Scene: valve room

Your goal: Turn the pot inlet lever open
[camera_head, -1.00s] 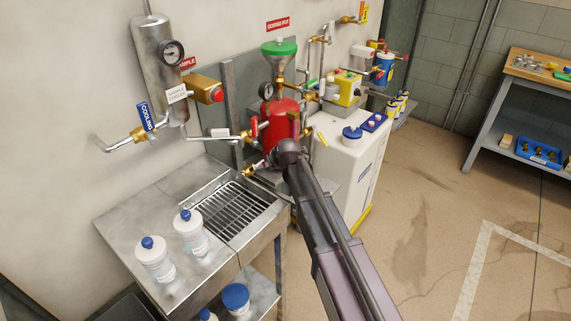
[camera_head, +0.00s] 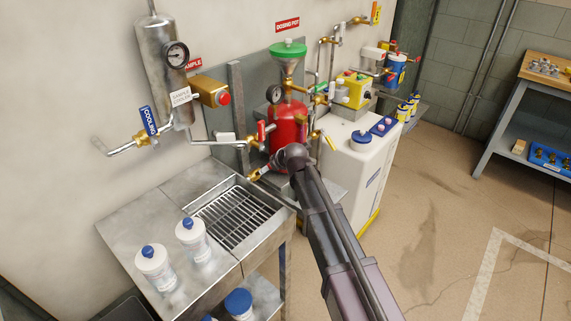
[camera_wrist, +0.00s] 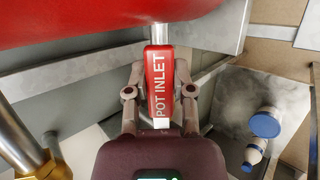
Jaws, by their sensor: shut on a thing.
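The pot inlet lever (camera_wrist: 160,88) is a red handle with white "POT INLET" lettering, upright in the middle of the wrist view. My gripper (camera_wrist: 160,72) is shut on it, with one finger on each side. The red dosing pot (camera_head: 287,122) has a green-lidded funnel on top. Its red body also fills the top of the wrist view (camera_wrist: 90,18). In the head view my arm's end is in front of the pot's lower part and hides the fingers and the held lever.
A steel sink bench (camera_head: 160,218) with two white bottles stands to the left. Another red lever (camera_head: 262,132) is on the pipework left of the pot. A yellow-handled valve (camera_head: 328,140) and a white tank (camera_head: 350,165) are close on the right. Open floor lies further right.

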